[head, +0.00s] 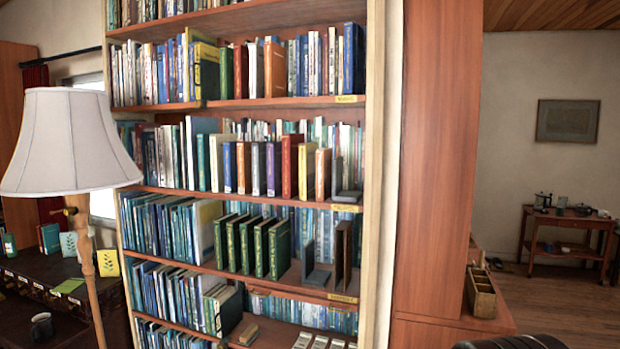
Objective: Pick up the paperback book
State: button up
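A tall wooden bookcase (240,103) is packed with books on several shelves. I cannot tell which book is the paperback. A row of upright books with red, cream, orange and dark spines (289,166) stands on a middle shelf. Green books (263,248) stand upright on the shelf below. A yellow book with a leaf design (108,263) stands on a dark cabinet at the left.
A lamp with a pale shade (68,140) stands close at the left, before part of the bookcase. A dark cabinet (75,290) holds a mug (41,326). A wooden box (481,291) sits right of the bookcase. A side table (566,232) stands far right, with open floor before it.

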aim_at(307, 150)
jog(key=i+j, duration=0.2)
jog(key=j, duration=0.15)
jog(key=i+j, duration=0.2)
jog(key=j, duration=0.15)
jog(key=i+j+z, duration=0.1)
jog(key=j, duration=0.25)
jog(key=i+j, duration=0.5)
jog(key=j, duration=0.25)
jog(key=l+z, duration=0.05)
